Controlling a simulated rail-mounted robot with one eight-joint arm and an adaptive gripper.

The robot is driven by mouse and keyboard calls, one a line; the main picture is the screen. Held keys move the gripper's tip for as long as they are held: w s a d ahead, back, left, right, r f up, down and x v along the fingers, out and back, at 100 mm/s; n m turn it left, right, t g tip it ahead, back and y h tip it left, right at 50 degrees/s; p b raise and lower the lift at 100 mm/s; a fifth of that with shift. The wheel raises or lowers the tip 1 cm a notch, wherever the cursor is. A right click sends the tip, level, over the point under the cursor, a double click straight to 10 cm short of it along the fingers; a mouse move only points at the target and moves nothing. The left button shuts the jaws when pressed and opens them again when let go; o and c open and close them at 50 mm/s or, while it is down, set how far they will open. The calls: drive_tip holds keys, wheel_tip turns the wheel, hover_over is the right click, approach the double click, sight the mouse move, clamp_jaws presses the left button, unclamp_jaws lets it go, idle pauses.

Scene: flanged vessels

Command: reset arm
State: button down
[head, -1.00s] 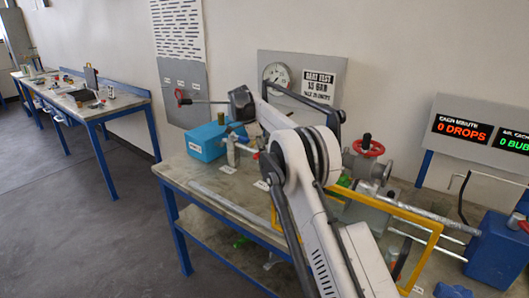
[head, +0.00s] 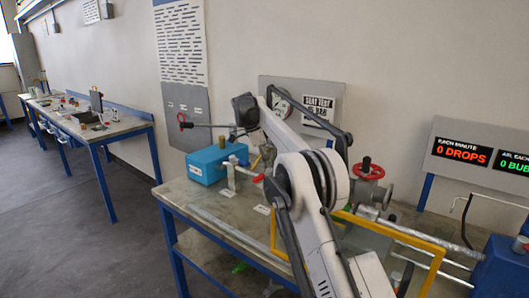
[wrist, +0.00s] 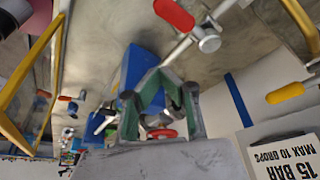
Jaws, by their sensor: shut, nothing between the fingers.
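My gripper (wrist: 158,100) shows in the wrist view with its green fingers drawn together and nothing between them. It is clear of the fittings as far as I can see. In the head view my arm rises over the bench (head: 205,212) and bends at the top. I cannot make out the fingertips there. A red lever handle (wrist: 174,14) on a metal fitting lies beyond the fingers in the wrist view.
A blue box (head: 217,163), a red handwheel valve (head: 368,168) and a yellow frame (head: 420,243) stand around my arm. A gauge panel (head: 268,90) is behind it, and a display board (head: 480,155) at right. Free floor (head: 60,220) lies left.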

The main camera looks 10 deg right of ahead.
wheel_tip(320, 180, up, 10)
drive_tip(key=s+n+t, duration=0.1)
drive_tip(key=s+n, duration=0.1)
drive_tip(key=n, duration=0.1)
drive_tip(key=s+r+n+t+y, duration=0.15)
drive_tip(key=s+r+n, duration=0.25)
drive_tip(key=s, duration=0.7)
drive_tip(key=s+r+n+t+y, duration=0.15)
drive_tip(key=s+r+n, duration=0.25)
drive_tip(key=s, duration=0.7)
drive_tip(key=s+f+n+t, duration=0.1)
drive_tip(key=s+f+n, duration=0.1)
drive_tip(key=s+f, duration=0.4)
drive_tip(key=s+f+n+t+b, duration=0.1)
drive_tip(key=s+f+n, duration=0.2)
drive_tip(key=s, duration=1.1)
drive_tip(key=s+a+f+n+t+y, duration=0.1)
drive_tip(key=s+f+n, duration=0.2)
drive_tip(key=s+f, duration=0.7)
drive_tip(key=shift+s+t+b, duration=0.3)
drive_tip(key=shift+s+b, duration=0.1)
drive_tip(key=shift+s, duration=0.2)
drive_tip(key=shift+a, duration=0.1)
idle(1.3)
